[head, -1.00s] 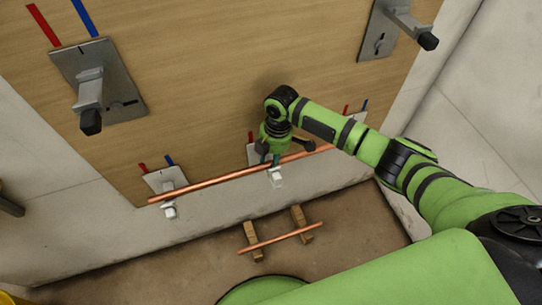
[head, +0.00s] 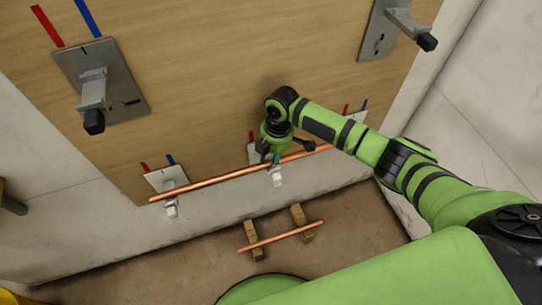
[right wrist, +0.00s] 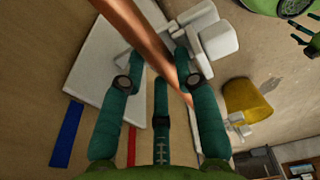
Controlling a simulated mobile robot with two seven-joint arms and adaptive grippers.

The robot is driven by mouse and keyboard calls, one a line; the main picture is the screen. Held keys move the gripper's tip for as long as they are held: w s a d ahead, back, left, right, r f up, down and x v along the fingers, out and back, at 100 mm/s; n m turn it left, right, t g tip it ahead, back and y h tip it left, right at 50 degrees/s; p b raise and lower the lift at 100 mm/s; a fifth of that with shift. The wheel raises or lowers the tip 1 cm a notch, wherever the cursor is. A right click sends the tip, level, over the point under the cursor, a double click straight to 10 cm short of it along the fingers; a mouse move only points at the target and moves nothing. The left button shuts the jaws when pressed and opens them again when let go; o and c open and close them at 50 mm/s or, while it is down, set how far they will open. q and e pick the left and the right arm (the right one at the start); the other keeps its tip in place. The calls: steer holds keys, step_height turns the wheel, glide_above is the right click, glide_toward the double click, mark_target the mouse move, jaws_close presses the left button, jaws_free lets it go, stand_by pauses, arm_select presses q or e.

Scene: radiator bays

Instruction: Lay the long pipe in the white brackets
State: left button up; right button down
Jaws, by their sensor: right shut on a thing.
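The long copper pipe (head: 225,180) lies across the lower board, slightly tilted, its right end higher in the picture. My right gripper (head: 276,158) is shut on it right of its middle; the right wrist view shows the fingers (right wrist: 160,62) on either side of the pipe (right wrist: 143,38). A white bracket (head: 171,210) shows just below the pipe near its left end. A second white bracket (head: 277,179) shows below the gripper and also in the right wrist view (right wrist: 218,40). I cannot tell whether the pipe touches either bracket. My left gripper is not in view.
A short copper pipe (head: 282,238) rests across two wooden blocks (head: 251,232) on the floor below. Grey plates with projecting arms (head: 93,95) (head: 408,22) stand out from the upper board. The board (head: 210,75) between them is clear.

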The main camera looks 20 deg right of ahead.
steer(key=c, duration=0.8)
jaws_free()
steer(key=shift+s+d+f, duration=0.1)
steer(key=shift+s+f, duration=0.2)
steer(key=shift+f, duration=0.1)
steer(key=shift+c, duration=0.2)
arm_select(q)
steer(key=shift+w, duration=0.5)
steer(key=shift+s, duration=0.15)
arm_select(e)
step_height(320, 180, up, 12)
steer(key=d, duration=0.1)
steer(key=shift+w+d, duration=0.15)
steer(key=shift+w, duration=0.15)
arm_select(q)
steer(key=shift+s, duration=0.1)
arm_select(e)
steer(key=shift+r, duration=0.1)
